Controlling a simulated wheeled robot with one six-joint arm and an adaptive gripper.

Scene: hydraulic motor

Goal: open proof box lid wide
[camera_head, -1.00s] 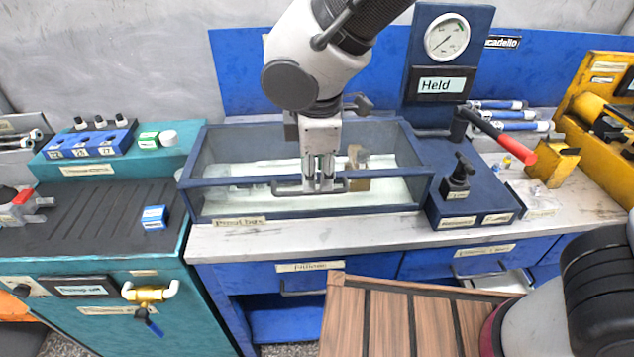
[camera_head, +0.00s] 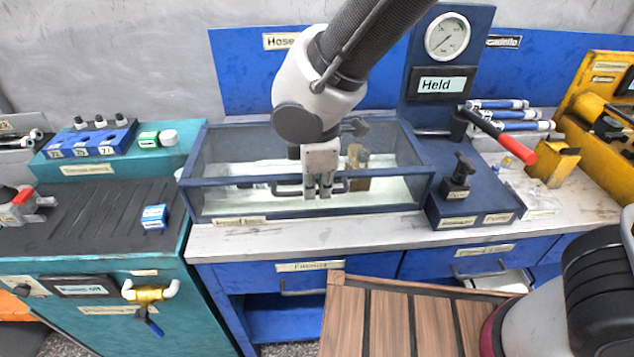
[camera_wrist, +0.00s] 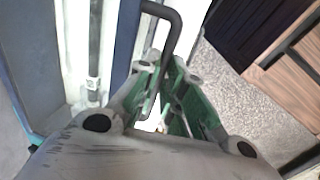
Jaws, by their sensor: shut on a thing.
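The proof box (camera_head: 305,211) is a glass-walled box with a blue frame on the bench. Its lid (camera_head: 220,182) looks down flat on top, its blue front bar along the box's front edge. A dark grey handle (camera_head: 288,193) sticks out from the middle of that bar. My gripper (camera_head: 319,193) points down at the right part of the handle and is shut on it. In the wrist view the bent handle (camera_wrist: 174,28) runs in between the fingers (camera_wrist: 165,110). The exact contact is partly hidden by the fingers.
A small brass-coloured piece (camera_head: 357,170) shows through the glass. A teal bench (camera_head: 95,215) is on the left. A wooden-slatted surface (camera_head: 400,320) is in front.

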